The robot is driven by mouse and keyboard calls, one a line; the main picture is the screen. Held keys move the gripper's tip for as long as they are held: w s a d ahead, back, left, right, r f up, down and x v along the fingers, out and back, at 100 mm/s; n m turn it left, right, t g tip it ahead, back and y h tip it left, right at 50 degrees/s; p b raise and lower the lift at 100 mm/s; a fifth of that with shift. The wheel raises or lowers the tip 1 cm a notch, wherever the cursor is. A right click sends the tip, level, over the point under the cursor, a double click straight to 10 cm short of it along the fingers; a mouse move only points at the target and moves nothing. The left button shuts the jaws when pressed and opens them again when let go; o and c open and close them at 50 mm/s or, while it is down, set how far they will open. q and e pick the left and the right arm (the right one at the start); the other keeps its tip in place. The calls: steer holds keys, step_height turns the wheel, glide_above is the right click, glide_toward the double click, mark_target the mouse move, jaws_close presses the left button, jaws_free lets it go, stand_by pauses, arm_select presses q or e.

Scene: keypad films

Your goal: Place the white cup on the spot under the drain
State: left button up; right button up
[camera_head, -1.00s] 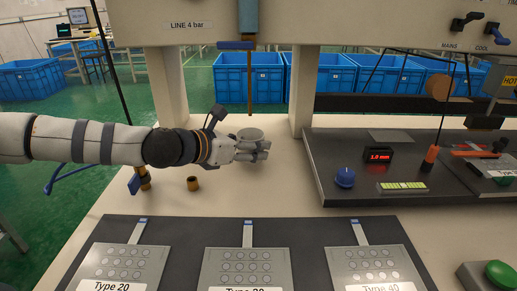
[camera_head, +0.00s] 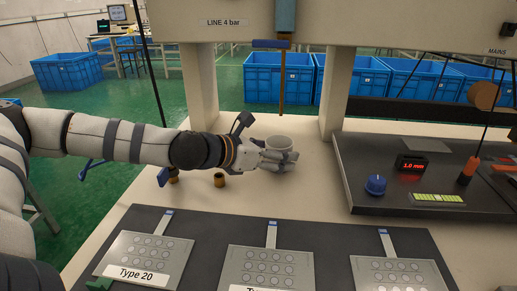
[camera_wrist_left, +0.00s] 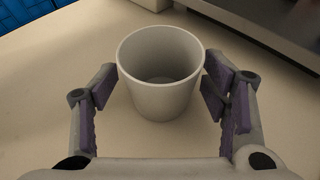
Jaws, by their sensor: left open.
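The white cup (camera_head: 280,143) stands upright on the pale bench, in line below the brown drain pipe (camera_head: 282,95) with its blue handle in the head view. A gap shows between the pipe's lower end and the cup's rim. In the left wrist view the cup (camera_wrist_left: 160,85) is empty and sits between the spread fingers. In the head view my left gripper (camera_head: 275,158) partly covers the cup's lower side. Any spot marking beneath the cup is hidden.
A dark console (camera_head: 400,205) with a blue knob (camera_head: 376,184) and a red display lies to the right. A small brown cylinder (camera_head: 219,180) stands left of the cup. Keypad films (camera_head: 143,258) lie on a dark mat in front. Posts flank the pipe.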

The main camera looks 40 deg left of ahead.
arm_select(q)
steer(key=shift+t, duration=0.3)
steer(key=s+r+p, duration=0.1)
steer(key=s+r, duration=0.1)
steer(key=s+a+r+p, duration=0.1)
steer(key=s+r, duration=0.1)
steer(key=shift+s+r, duration=0.1)
steer(key=shift+r, duration=0.25)
steer(key=s, duration=0.3)
steer(key=s+a, duration=0.1)
steer(key=shift+s+f, duration=0.3)
steer(key=shift+s, duration=0.1)
steer(key=shift+s+a+r, duration=0.15)
steer(key=shift+s+r, duration=0.1)
steer(key=shift+s, duration=0.1)
arm_select(e)
steer(key=shift+t, duration=0.8)
steer(key=shift+w+r, duration=1.8)
